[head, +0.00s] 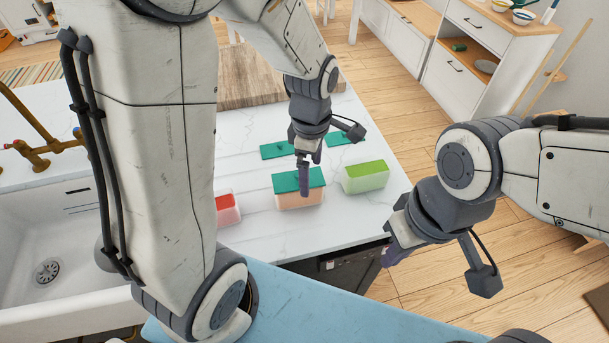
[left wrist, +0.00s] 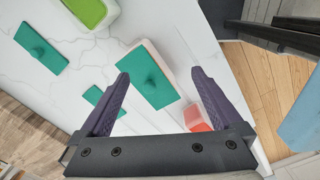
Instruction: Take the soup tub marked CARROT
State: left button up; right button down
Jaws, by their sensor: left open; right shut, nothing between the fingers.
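Three tubs stand on the white counter. The middle tub (head: 299,199) is pale orange with a teal lid on it; its lid also shows in the left wrist view (left wrist: 156,85). Right of it is an uncovered tub with lime-green contents (head: 366,177), also in the left wrist view (left wrist: 92,12). A tub with red contents (head: 227,210) is partly hidden by my arm. I can read no CARROT marking. My left gripper (head: 306,174) is open over the lidded tub, which appears between its fingers (left wrist: 160,78); contact is unclear. My right gripper (head: 394,256) is shut and empty beyond the counter's edge.
Two loose teal lids lie behind the tubs, one on the left (head: 278,150) and one on the right (head: 346,139). A wooden board (head: 255,80) lies farther back. A sink (head: 45,240) is at left. White cabinets (head: 460,60) stand across the wooden floor.

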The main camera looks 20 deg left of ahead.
aim_at(299, 190)
pick_arm(q)
jog(key=a+n, duration=0.1)
jog(key=w+a+f+n, duration=0.1)
jog(key=n, duration=0.1)
jog(key=w+a+f+n, duration=0.1)
jog(key=n, duration=0.1)
jog(key=shift+w+a+f, duration=0.15)
jog(key=shift+w+a, duration=0.05)
jog(key=shift+a, duration=0.05)
jog(key=shift+a+f+n, duration=0.1)
jog(key=shift+f+n, duration=0.25)
jog(key=shift+n, duration=0.05)
notch_tip(299, 190, down, 4)
jog(key=shift+f, duration=0.2)
jog(key=f, duration=0.1)
jog(key=f+p, duration=0.1)
jog(key=f, duration=0.2)
jog(key=shift+s+f+p, duration=0.2)
jog(key=shift+s+p, duration=0.05)
jog(key=shift+p, duration=0.15)
jog(key=shift+f, duration=0.5)
jog(key=shift+w, duration=0.1)
jog(key=c, duration=1.2)
